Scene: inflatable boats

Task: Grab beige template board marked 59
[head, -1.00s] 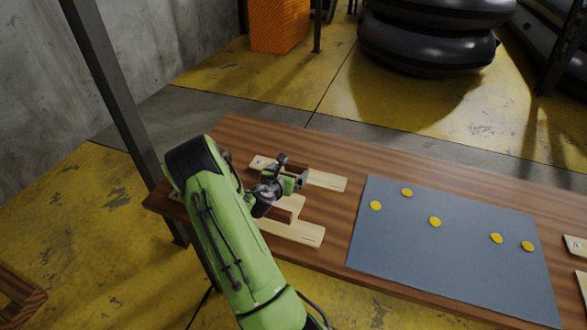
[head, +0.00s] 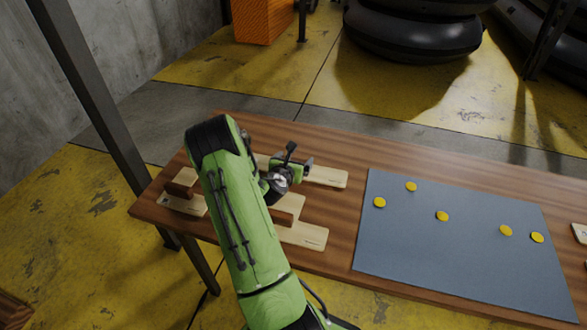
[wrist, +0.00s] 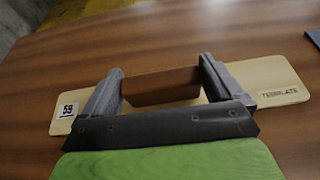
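The beige template board marked 59 (wrist: 70,108) lies flat on the wooden table in the wrist view. Its number label is at the left end and "TEMPLATE" is printed at the right end. A brown block handle (wrist: 160,88) stands up from its middle. My gripper (wrist: 162,66) is open, with one dark finger at each end of the handle. I cannot tell whether the fingers touch it. In the head view, my gripper (head: 298,172) is over the back board (head: 328,177), whose left part is mostly hidden by my arm.
Two more beige boards lie nearer the front: one at the left (head: 196,207) and one in the middle (head: 303,236), partly behind my arm. A blue-grey mat (head: 455,250) with several yellow discs lies to the right. Another board (head: 580,232) shows at the right edge.

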